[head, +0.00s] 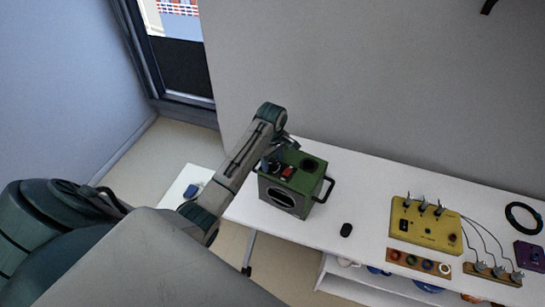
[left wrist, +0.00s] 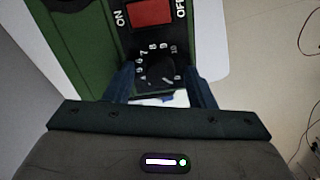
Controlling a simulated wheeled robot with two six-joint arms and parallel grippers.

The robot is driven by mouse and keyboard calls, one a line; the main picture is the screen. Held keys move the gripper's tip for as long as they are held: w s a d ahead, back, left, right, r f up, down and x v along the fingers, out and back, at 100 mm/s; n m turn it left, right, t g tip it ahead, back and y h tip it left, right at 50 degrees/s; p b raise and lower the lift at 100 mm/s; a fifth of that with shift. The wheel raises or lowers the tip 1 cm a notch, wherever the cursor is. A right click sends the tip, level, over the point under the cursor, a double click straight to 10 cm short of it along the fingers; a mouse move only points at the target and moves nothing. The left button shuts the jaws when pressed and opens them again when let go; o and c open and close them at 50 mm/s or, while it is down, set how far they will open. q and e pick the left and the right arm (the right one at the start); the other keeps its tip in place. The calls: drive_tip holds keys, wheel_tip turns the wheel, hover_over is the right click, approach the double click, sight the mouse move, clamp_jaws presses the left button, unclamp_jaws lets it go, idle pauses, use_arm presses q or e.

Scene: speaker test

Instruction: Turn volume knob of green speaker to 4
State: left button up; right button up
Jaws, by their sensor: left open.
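The green speaker (head: 272,186) stands on the white table, with a round dark opening in its front, a black handle on its right side and a red switch (head: 288,172) on top. In the left wrist view the red switch (left wrist: 150,13) lies between ON and OFF labels. Below it is the black volume knob (left wrist: 161,74) with a white number scale; 7, 8, 9 and 10 can be read. Its pointer setting is not clear. My left gripper (head: 270,165) is over the speaker top. Its open fingers (left wrist: 160,88) stand on either side of the knob; contact cannot be told.
A yellow box (head: 425,226) with switches and cables stands to the right on the white table (head: 330,222). A small black object (head: 346,230) lies between it and the speaker. A black ring (head: 523,218) and a purple box (head: 530,256) are at the far right. The wall rises behind.

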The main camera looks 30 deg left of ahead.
use_arm(q)
drive_tip(key=shift+d, duration=0.1)
drive_tip(key=c, duration=1)
drive_tip(key=shift+m, duration=0.8)
drive_tip(key=m, duration=0.8)
drive_tip(key=shift+m, duration=0.4)
drive_tip(key=m, duration=0.3)
drive_tip(key=shift+m, duration=0.3)
drive_tip(key=m, duration=0.3)
drive_tip(key=shift+m, duration=0.3)
drive_tip(key=m, duration=0.3)
drive_tip(key=shift+m, duration=0.3)
use_arm(e)
drive_tip(key=shift+s+d, duration=0.2)
drive_tip(key=shift+d, duration=0.3)
use_arm(q)
drive_tip(key=o, duration=1)
